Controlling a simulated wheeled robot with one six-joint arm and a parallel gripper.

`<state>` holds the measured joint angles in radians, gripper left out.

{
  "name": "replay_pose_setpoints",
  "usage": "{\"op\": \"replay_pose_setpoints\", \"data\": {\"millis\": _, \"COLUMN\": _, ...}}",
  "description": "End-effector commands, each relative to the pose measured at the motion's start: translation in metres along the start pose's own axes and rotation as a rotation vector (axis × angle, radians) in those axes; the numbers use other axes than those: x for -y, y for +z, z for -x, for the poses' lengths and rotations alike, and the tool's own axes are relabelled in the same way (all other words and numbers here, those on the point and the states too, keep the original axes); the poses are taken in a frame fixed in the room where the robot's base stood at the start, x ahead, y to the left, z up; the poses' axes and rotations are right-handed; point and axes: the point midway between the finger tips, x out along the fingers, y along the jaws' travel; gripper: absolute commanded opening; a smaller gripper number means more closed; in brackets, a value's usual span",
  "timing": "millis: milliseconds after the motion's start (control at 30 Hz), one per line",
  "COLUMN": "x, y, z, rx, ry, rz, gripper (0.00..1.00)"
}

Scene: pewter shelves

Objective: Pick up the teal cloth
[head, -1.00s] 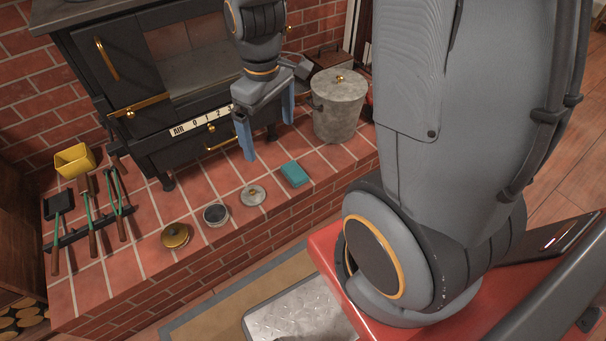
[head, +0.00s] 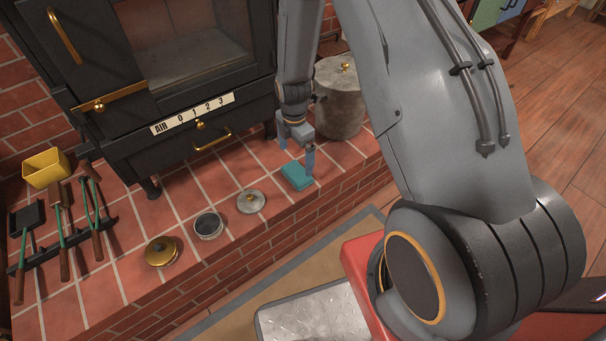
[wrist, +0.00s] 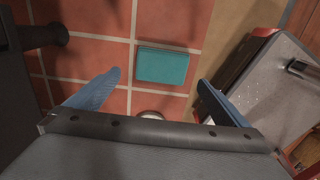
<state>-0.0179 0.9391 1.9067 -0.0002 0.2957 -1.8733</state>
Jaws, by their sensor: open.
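The teal cloth (head: 297,176) is a small folded block lying flat on the red tiled hearth, near its front edge. It also shows whole in the wrist view (wrist: 162,66), ahead of the fingers and between their lines. My gripper (head: 296,160) is open and empty, with blue fingers pointing down. In the head view it is just above and behind the cloth, one finger at each side. In the wrist view my gripper (wrist: 150,92) shows a finger at left and at right. I cannot tell its exact height above the cloth.
The black stove (head: 195,125) rises at the back left. Fire tools (head: 62,235) lie far left.

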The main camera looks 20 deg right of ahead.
Motion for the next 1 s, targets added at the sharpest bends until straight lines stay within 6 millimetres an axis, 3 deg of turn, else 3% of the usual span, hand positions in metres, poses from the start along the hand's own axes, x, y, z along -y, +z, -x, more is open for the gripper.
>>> {"op": "replay_pose_setpoints", "data": {"millis": 500, "x": 0.004, "y": 0.001, "z": -0.062, "rx": 0.0, "ry": 0.0, "rz": -0.005, "gripper": 1.0}}
{"op": "replay_pose_setpoints", "data": {"millis": 833, "x": 0.004, "y": 0.001, "z": -0.068, "rx": 0.0, "ry": 0.001, "rz": -0.005, "gripper": 1.0}}
{"op": "replay_pose_setpoints", "data": {"millis": 1000, "x": 0.004, "y": 0.001, "z": -0.068, "rx": 0.0, "ry": 0.001, "rz": -0.006, "gripper": 0.71}}
